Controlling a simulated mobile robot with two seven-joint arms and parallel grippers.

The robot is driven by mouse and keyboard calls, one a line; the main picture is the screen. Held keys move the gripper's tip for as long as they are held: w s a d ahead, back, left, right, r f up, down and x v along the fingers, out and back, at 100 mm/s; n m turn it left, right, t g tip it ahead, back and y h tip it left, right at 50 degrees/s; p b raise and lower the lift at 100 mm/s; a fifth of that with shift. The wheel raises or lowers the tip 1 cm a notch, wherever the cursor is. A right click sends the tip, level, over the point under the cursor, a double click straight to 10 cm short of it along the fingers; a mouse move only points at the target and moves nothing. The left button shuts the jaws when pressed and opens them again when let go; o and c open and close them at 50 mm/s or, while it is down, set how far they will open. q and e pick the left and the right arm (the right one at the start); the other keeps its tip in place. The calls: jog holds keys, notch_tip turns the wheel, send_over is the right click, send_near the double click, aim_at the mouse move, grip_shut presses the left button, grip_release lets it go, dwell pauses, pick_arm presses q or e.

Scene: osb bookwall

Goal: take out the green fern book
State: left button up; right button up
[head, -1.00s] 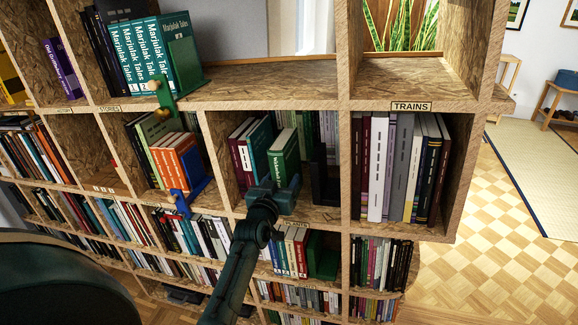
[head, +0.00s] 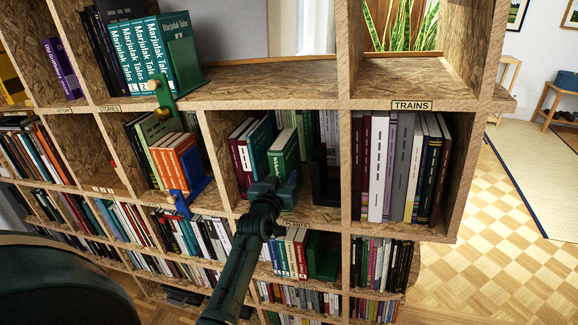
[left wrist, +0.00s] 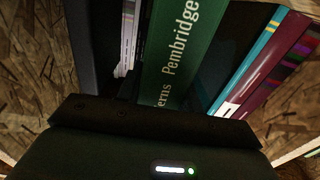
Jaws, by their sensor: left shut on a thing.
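The green fern book (head: 284,150) stands upright in the middle compartment, its spine facing me. In the left wrist view its green spine (left wrist: 175,45) shows part of a title ending "erns" and the word "Pembridge". My left gripper (head: 282,190) is at the lower part of this spine and shut on the book. The gripper body hides the book's lower end in both views, and the fingertips cannot be made out. My right gripper is not in view.
Teal and maroon books (head: 240,155) stand close on the left. A dark bookend (head: 325,178) stands on the right, before the divider (head: 350,170). A green bookend (head: 183,70) stands above.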

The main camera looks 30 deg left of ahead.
pick_arm(q)
grip_shut()
jog(key=shift+r, duration=0.2)
jog(key=shift+r+p, duration=0.25)
jog(key=shift+p, duration=0.2)
